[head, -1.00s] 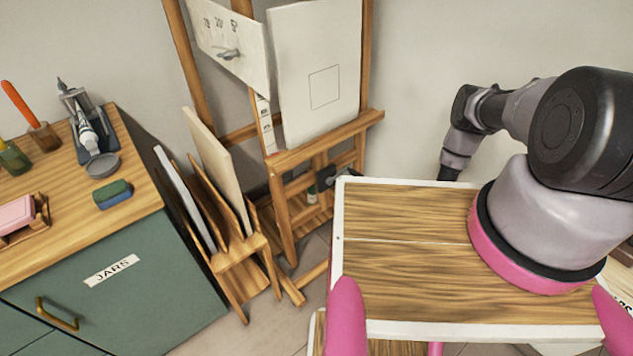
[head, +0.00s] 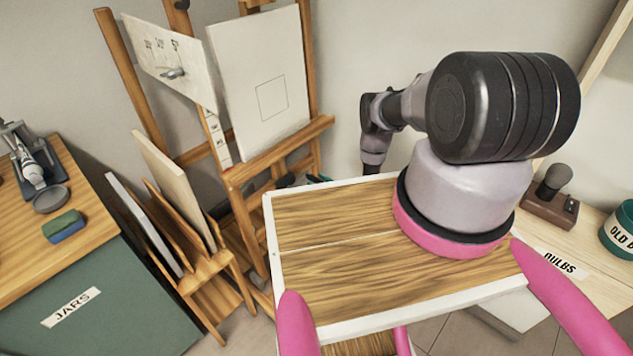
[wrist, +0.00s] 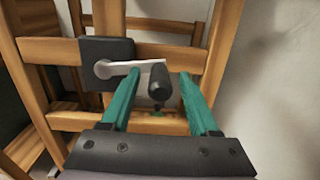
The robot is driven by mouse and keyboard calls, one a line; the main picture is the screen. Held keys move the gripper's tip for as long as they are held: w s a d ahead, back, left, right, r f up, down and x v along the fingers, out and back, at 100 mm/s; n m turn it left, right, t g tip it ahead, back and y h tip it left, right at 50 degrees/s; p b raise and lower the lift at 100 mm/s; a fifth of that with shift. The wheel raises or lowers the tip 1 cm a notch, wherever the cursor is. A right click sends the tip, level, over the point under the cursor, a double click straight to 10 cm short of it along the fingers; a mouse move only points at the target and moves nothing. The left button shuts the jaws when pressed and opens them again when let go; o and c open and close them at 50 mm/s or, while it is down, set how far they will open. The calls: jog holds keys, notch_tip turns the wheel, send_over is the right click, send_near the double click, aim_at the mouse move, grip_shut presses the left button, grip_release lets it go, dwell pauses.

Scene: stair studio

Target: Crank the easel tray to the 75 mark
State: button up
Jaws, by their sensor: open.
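The easel tray (head: 275,152) is a wooden ledge bearing a white canvas (head: 262,85). A pale scale strip (head: 216,140) runs beside the canvas; its marks are too small to read. In the wrist view, the crank has a black housing (wrist: 106,52), a light metal arm (wrist: 128,66) pointing right and a dark knob (wrist: 159,84). My gripper (wrist: 160,74) is open, its teal fingers either side of the knob, with visible gaps.
A wooden rack (head: 190,270) with panels stands left of the easel. A green cabinet (head: 95,300) labelled JARS is at far left. A bench (head: 585,235) with a BULBS label is at right.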

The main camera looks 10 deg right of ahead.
jog(key=shift+w+a, duration=0.3)
jog(key=shift+w, duration=0.15)
grip_shut()
dwell(1.2)
